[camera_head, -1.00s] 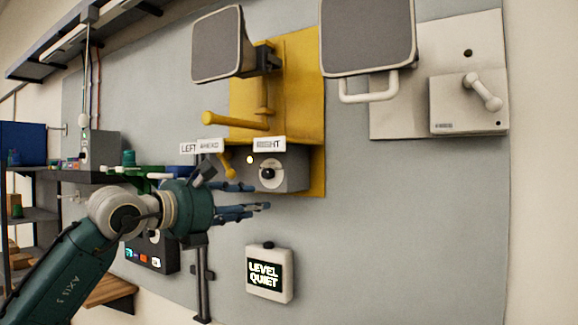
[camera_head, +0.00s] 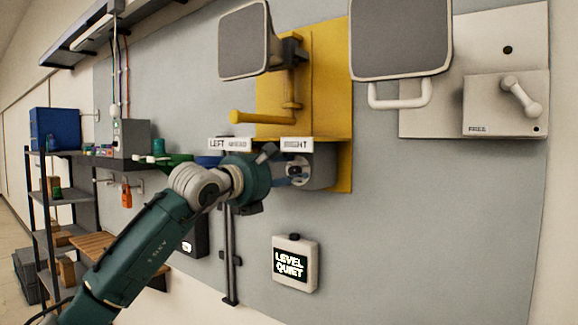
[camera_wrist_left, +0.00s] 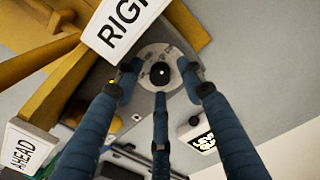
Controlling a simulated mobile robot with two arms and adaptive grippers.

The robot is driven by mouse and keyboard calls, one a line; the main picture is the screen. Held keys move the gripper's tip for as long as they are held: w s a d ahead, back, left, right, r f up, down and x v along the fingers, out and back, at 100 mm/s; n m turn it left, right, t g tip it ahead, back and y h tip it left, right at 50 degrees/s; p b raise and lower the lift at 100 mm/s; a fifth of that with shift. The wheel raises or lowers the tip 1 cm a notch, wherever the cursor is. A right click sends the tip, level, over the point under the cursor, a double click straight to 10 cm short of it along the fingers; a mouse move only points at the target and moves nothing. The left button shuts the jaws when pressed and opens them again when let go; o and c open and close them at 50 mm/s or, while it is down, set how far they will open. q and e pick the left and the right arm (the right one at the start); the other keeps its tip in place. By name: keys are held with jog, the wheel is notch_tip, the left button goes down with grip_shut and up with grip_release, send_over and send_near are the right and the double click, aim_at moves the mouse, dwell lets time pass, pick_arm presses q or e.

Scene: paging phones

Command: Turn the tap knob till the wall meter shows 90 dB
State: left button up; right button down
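The tap knob is a small black knob (camera_wrist_left: 160,73) on a round pale dial, on a grey box (camera_head: 322,168) under the yellow wall panel. My left gripper (camera_wrist_left: 158,80) is at the dial in the left wrist view, its blue fingers spread around the black knob. I see gaps between fingers and knob, so it looks open; contact is unclear. In the head view the hand (camera_head: 283,172) partly covers the dial. The wall meter (camera_head: 295,263) reads "LEVEL QUIET"; its screen also shows in the left wrist view (camera_wrist_left: 203,141). My right gripper is not in view.
A "RIGHT" sign (camera_wrist_left: 122,22) sits close above the fingers. A yellow lever (camera_head: 255,118) and a grey horn (camera_head: 245,40) are above. A white handle (camera_head: 400,95) hangs at upper right. Bare grey wall (camera_head: 400,230) lies right of the meter.

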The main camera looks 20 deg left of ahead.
pick_arm(q)
jog(key=shift+w, duration=0.1)
grip_shut()
jog(key=n+b, duration=0.1)
jog(key=b, duration=0.1)
jog(key=shift+f+n+b, duration=0.2)
jog(key=shift+n+b, duration=0.1)
jog(key=shift+n, duration=0.1)
jog(key=n+b, duration=0.2)
jog(key=shift+n, duration=0.3)
jog(key=n+b, duration=0.2)
jog(key=n, duration=0.2)
jog(key=shift+r, duration=0.1)
jog(key=shift+r+n+g+b, duration=0.1)
jog(key=shift+n+g+b, duration=0.4)
jog(key=shift+n, duration=1.1)
